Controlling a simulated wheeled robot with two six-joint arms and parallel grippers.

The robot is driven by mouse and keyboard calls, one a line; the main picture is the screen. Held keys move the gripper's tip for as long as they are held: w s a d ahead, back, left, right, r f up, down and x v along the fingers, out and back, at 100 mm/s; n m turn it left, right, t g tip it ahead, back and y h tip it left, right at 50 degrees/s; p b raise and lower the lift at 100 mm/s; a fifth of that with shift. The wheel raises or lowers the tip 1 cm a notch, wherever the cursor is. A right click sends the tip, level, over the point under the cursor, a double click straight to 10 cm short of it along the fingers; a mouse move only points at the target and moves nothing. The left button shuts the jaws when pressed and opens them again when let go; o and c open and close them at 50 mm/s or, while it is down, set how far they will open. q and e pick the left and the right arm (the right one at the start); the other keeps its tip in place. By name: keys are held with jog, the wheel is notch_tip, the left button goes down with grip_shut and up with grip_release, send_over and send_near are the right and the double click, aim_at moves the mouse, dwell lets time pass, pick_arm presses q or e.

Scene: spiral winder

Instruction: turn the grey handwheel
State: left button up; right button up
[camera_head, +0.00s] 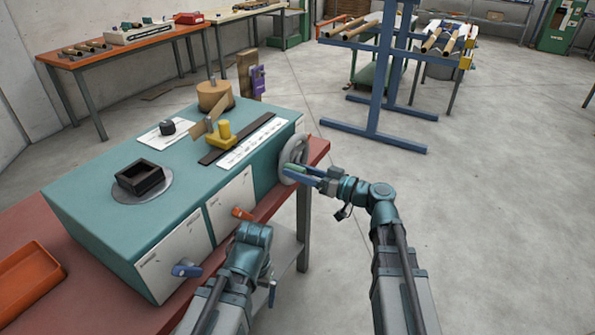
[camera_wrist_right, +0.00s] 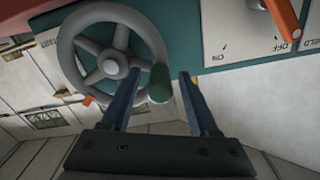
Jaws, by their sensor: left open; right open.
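The grey handwheel (camera_head: 285,157) is mounted on the right end of the teal machine (camera_head: 95,205). In the right wrist view the handwheel (camera_wrist_right: 111,66) shows its spokes, hub and a dark green handle (camera_wrist_right: 160,84) on the rim's right side. My right gripper (camera_head: 292,170) is at the wheel in the head view. In the wrist view the right gripper (camera_wrist_right: 158,77) is open, with the handle between its two fingers. I cannot tell whether a finger touches it. My left gripper (camera_head: 271,294) is low in front of the machine, away from the wheel, partly hidden by its arm.
An orange lever (camera_head: 242,213) and a blue lever (camera_head: 186,270) stick out from the machine's front. An orange tray (camera_head: 28,278) lies on the red bench at left. A blue rack (camera_head: 385,80) stands behind. The floor to the right is clear.

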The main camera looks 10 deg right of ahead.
jog(key=shift+w+a, duration=0.1)
jog(key=shift+a, duration=0.05)
grip_shut()
dwell(1.4)
